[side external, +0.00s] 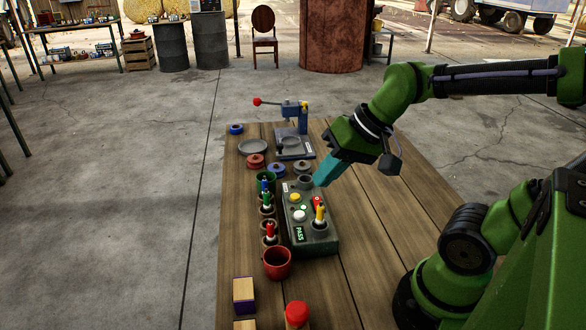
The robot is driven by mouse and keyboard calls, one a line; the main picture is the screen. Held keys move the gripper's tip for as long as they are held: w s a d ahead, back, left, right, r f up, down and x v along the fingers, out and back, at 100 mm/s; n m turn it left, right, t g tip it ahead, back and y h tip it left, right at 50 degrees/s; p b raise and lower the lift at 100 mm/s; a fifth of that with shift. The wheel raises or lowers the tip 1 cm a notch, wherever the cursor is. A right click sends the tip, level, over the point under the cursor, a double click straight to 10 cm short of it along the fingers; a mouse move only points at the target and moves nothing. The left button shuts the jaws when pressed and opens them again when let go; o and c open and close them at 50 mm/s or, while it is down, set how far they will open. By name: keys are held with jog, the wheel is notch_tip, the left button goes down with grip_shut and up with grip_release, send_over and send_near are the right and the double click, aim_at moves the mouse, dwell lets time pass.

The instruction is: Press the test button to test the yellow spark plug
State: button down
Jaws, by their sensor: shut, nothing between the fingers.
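The grey spark plug tester (322,246) stands on the wooden table. The yellow spark plug (319,213) is upright in a socket at the tester's near end. A yellow button (295,197), a white button (299,215) and a small red part (317,202) show on its top; I cannot tell which is the test button.
Blue, green and red plugs (269,231) stand in holders left of the tester. A blue press (293,143) stands behind. The table's right side is clear.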

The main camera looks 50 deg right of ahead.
jog(key=shift+s+a+r+n+t+h, duration=0.1)
jog(key=shift+s+r+n+t+h, duration=0.3)
jog(key=shift+s+r+n+t, duration=0.45)
